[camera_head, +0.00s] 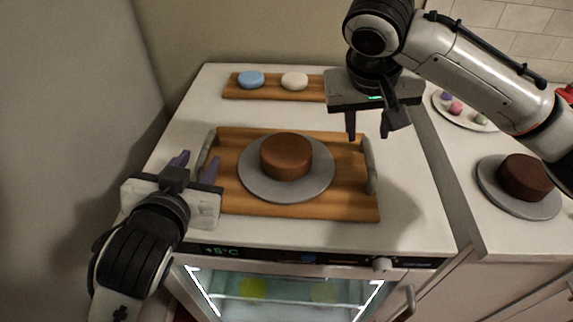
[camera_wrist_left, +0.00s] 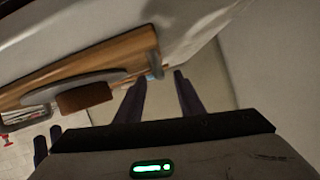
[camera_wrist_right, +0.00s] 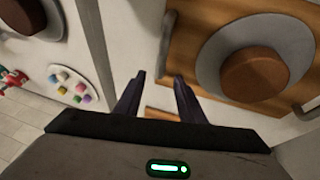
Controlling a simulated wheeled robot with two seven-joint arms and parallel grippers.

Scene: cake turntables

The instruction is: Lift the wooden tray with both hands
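The wooden tray (camera_head: 350,203) lies on the white counter with a grey handle at each end. A grey turntable (camera_head: 262,190) with a brown cake (camera_head: 286,157) stands on it. My left gripper (camera_head: 196,165) is open and empty near the left handle (camera_head: 207,148). The tray also shows tilted in the left wrist view (camera_wrist_left: 60,68). My right gripper (camera_head: 368,136) is open and empty above the right handle (camera_head: 370,165). In the right wrist view the tray (camera_wrist_right: 188,45) is right of the fingers (camera_wrist_right: 158,88).
A small board (camera_head: 262,94) with a blue and a white round piece lies behind the tray. On the right counter, a darker cake (camera_head: 525,177) stands on a turntable, with a plate of small coloured pieces (camera_head: 440,103) behind. A lit glass-fronted appliance (camera_head: 290,290) is below the front edge.

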